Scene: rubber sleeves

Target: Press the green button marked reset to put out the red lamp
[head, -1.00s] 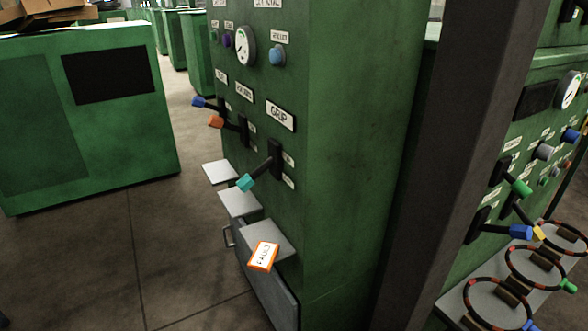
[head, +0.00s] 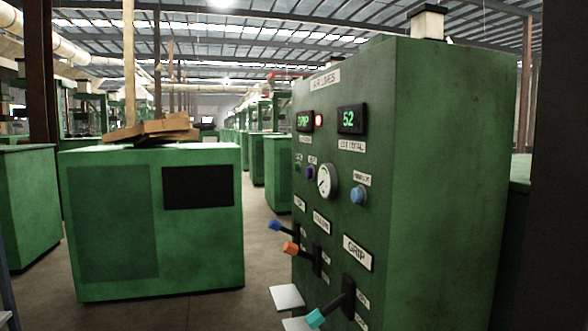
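A tall green machine cabinet (head: 440,170) stands right of centre, its control panel facing left and seen at a slant. Near the panel's top, a small red lamp (head: 319,120) glows between two green-lit displays. Below it at the panel's left edge is a small dark green button (head: 298,160); its label is too small to read. A purple button (head: 310,171) sits just right of it. My gripper is not in view.
A round gauge (head: 327,181) and a blue knob (head: 357,194) are beside the buttons. Levers with blue, orange and teal (head: 315,318) grips stick out lower down. A low green cabinet (head: 150,220) with cardboard (head: 155,130) on top stands left. Open floor lies between them.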

